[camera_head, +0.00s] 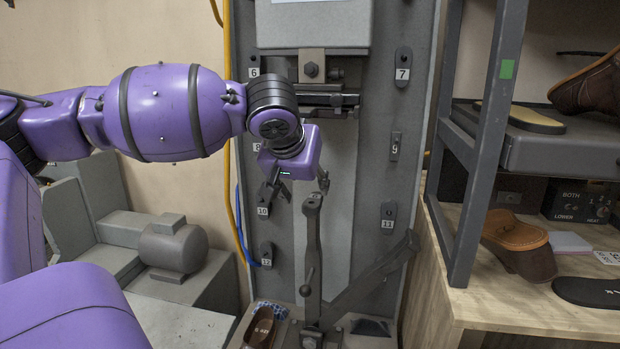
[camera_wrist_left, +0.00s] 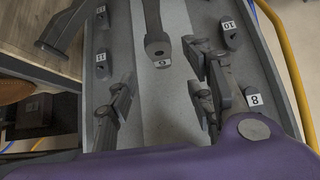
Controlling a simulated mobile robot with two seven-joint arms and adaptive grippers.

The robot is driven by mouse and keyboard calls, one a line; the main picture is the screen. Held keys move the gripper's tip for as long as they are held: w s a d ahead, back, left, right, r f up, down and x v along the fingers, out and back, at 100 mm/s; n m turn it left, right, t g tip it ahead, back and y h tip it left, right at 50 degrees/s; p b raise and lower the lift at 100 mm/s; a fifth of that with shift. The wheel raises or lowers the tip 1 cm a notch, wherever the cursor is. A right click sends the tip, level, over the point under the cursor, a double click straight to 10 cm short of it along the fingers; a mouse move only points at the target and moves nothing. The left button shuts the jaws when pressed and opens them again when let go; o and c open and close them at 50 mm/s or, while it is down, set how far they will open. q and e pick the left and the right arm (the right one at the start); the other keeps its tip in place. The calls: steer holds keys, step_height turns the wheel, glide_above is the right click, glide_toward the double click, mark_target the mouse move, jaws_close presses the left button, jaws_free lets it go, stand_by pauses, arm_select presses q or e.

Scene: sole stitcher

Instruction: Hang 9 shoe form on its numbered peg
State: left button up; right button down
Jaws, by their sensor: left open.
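A grey rounded shoe form (camera_wrist_left: 157,46) with a small white label, apparently a 9, sits on the end of the post in the left wrist view. In the head view the form (camera_head: 312,201) is at the top of the upright grey post. My left gripper (camera_head: 298,190) is open just above it, one finger on each side in the picture. Its open fingers also show in the left wrist view (camera_wrist_left: 160,102), with nothing between them. The peg labelled 9 (camera_head: 395,142) is on the panel to the right; it looks narrower than its neighbours. My right gripper is not in view.
Other numbered pegs line the panel, including 7 (camera_head: 403,66), 11 (camera_head: 388,217) and 12 (camera_head: 266,254). A slanted grey arm (camera_head: 365,285) is right of the post. A shelf rack (camera_head: 490,130) with shoes stands at the right.

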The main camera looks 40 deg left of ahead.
mark_target(312, 201)
arm_select(q)
steer(key=b+x, duration=0.1)
steer(key=x, duration=0.1)
steer(key=b+x, duration=0.1)
steer(key=x, duration=0.1)
steer(key=b+x, duration=0.1)
steer(key=x, duration=0.2)
steer(key=shift+s+d+f, duration=0.1)
steer(key=shift+s+f, duration=0.15)
steer(key=shift+w+f, duration=0.25)
steer(key=shift+w+a+f, duration=0.15)
steer(key=shift+w+a, duration=0.1)
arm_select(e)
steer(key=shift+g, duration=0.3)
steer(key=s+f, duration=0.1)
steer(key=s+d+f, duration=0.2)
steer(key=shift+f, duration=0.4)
arm_select(q)
jaws_close()
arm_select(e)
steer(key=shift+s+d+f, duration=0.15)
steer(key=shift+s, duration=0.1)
